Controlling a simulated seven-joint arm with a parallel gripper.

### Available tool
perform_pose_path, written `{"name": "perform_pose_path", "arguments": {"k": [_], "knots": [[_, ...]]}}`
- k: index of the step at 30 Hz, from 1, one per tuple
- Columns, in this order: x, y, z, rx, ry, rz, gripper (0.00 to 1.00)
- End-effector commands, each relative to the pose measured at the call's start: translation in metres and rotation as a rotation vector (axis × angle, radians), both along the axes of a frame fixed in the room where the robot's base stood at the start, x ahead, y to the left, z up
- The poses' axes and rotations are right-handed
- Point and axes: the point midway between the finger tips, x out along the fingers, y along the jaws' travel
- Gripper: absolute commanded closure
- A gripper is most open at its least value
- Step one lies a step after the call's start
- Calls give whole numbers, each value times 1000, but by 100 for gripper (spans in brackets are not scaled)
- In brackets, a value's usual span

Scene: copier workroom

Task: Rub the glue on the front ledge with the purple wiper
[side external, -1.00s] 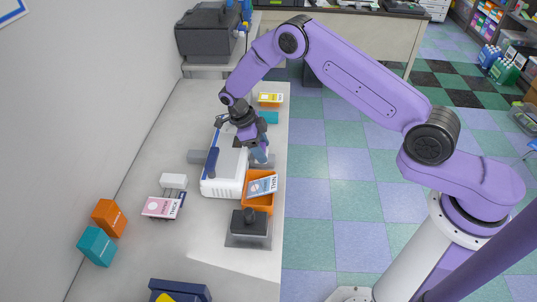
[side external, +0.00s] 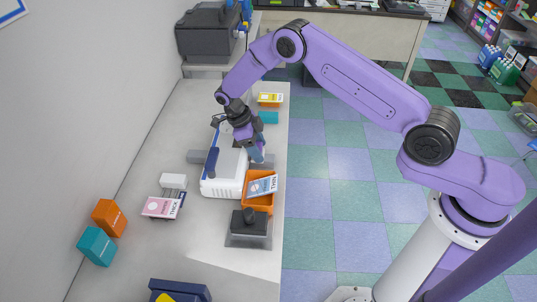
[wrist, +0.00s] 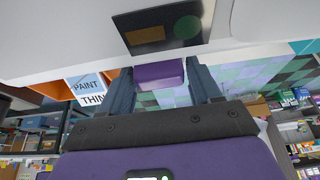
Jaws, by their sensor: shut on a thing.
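My gripper (wrist: 160,88) is shut on the purple wiper (wrist: 158,73), which sits between its two blue fingers in the wrist view. In the side view my gripper (side external: 257,154) is at the right side of the white machine (side external: 222,180), and the wiper cannot be made out there. The wrist view shows the machine's pale edge above the wiper, with a dark panel (wrist: 143,34) bearing a round green patch (wrist: 187,27). I cannot tell whether that patch is the glue. The wiper appears apart from the panel; whether it touches the machine is unclear.
An orange bin (side external: 248,204) holding a paint thinner box (side external: 262,187) stands close in front of my gripper. A dark block with a knob (side external: 249,223) is nearer the camera. Yellow (side external: 271,98) and teal (side external: 268,118) items lie behind. The counter's right edge is close.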

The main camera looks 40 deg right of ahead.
Motion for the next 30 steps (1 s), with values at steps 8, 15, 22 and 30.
{"name": "perform_pose_path", "arguments": {"k": [8, 15, 22, 30], "knots": [[0, 1, 2, 1, 0, 1, 62], [0, 0, 12, 1, -2, 0, 62], [0, 0, 15, 1, -1, 0, 62], [0, 0, 16, 1, -1, 0, 62]]}}
